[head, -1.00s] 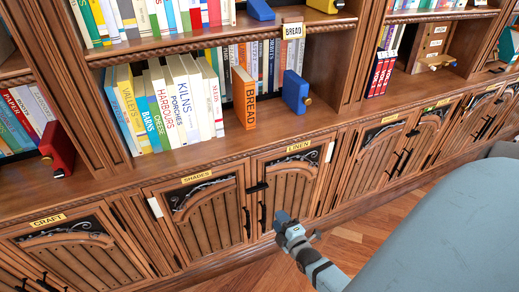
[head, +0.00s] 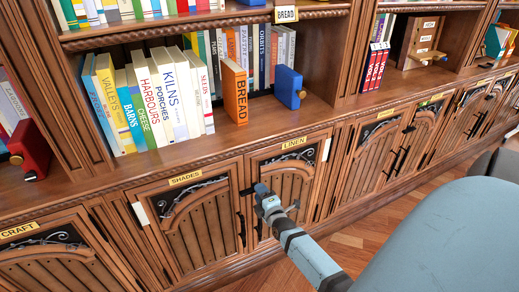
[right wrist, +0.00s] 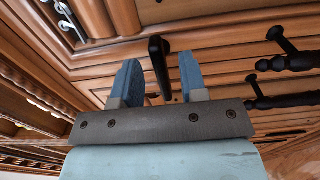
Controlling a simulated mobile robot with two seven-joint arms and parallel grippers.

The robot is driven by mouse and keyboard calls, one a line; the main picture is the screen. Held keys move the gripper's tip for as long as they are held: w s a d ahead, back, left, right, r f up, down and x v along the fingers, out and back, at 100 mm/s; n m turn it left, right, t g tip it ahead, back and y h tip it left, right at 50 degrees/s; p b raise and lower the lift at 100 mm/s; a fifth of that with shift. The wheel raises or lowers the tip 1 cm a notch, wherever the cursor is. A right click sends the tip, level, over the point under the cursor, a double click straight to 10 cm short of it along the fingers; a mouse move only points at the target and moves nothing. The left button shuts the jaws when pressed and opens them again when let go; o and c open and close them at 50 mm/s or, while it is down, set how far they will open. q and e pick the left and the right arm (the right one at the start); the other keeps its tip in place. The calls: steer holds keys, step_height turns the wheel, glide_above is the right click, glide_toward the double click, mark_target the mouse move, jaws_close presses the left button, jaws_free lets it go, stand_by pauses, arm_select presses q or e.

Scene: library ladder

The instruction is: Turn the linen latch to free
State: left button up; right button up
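The linen door (head: 284,193) is closed, under a yellow LINEN label (head: 293,143). The dark linen latch (head: 247,190) sits at that door's left edge, beside the shades door, and looks roughly crosswise in the head view. In the right wrist view a black latch lever (right wrist: 159,66) stands between my two fingers, with gaps visible on both sides. My right gripper (head: 266,197) is open at the latch and partly covers that area in the head view; it also shows in the right wrist view (right wrist: 159,80). My left gripper is not in view.
Black bar handles (right wrist: 287,63) project close to the right of my fingers in the right wrist view. The closed shades door (head: 195,227) is to the left. Above, a shelf holds books, an orange BREAD book (head: 235,92) and a blue bookend (head: 288,87).

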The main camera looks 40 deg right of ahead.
steer(key=shift+w+d, duration=0.15)
steer(key=shift+w, duration=0.3)
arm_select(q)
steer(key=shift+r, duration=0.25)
arm_select(e)
steer(key=shift+c, duration=0.2)
jaws_close()
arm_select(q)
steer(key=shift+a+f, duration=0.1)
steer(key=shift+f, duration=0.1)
